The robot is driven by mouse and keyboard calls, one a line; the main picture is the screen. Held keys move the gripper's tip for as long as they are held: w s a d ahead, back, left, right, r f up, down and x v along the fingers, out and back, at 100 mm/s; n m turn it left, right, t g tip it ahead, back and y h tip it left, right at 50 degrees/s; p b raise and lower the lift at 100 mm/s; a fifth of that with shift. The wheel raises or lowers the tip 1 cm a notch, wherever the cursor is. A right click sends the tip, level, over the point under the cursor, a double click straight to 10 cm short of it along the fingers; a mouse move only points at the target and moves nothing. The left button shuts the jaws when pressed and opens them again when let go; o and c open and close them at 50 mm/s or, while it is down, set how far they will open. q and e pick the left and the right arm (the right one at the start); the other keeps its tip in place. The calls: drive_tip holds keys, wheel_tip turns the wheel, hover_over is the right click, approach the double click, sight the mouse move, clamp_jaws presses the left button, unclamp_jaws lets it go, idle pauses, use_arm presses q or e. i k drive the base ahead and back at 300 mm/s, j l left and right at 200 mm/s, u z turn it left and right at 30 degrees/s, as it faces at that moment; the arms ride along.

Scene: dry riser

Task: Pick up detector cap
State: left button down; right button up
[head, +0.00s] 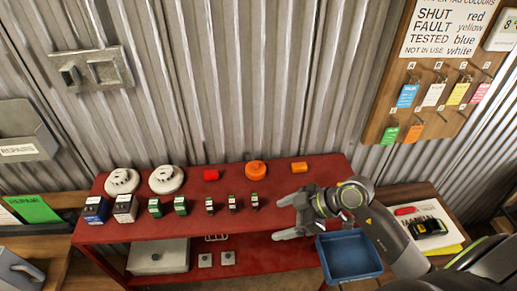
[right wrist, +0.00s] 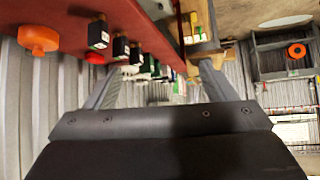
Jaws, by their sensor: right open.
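The orange round cap (head: 256,170), which looks like the detector cap, sits on the red bench top near its back edge. It also shows in the right wrist view (right wrist: 38,38) at the upper left, outside the fingers. My right gripper (head: 283,217) is open and empty, over the right front part of the bench, apart from the cap and nearer the front. Its two fingers (right wrist: 163,70) show in the wrist view with nothing held between them. My left gripper is not in view.
On the red bench (head: 270,192) are two white detectors (head: 166,179), a red cap (head: 210,175), a smaller orange piece (head: 299,167) and a row of small modules (head: 180,206). A blue tray (head: 348,258) lies below my right gripper. Corrugated wall (head: 230,80) stands behind.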

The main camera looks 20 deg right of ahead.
sight(254, 170)
drive_tip(key=i+l, duration=0.6)
drive_tip(key=i, duration=0.15)
